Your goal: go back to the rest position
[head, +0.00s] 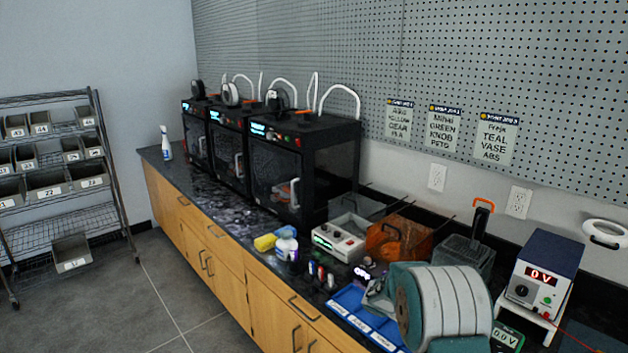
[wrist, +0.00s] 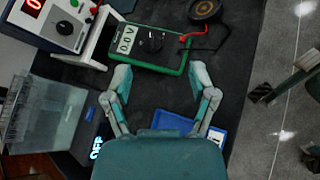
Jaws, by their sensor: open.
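My gripper (wrist: 160,78) shows in the wrist view with its two teal and grey fingers spread apart and nothing between them. It is above the dark bench top, on the near side of a green multimeter (wrist: 174,62). The multimeter is partly visible in the head view (head: 507,338), low on the right behind my arm. In the head view my grey and teal arm covers part of the bench front. A blue tray (wrist: 214,138) lies under the right finger in the wrist view, partly hidden by my gripper.
A power supply (head: 543,268) stands at the right of the bench. Black 3D printers (head: 290,165) line the wall. A control box (head: 338,240), an orange bin (head: 398,238) and a clear fryer-like tank (head: 462,256) crowd the middle. A wire shelf (head: 50,235) stands left; the floor between is clear.

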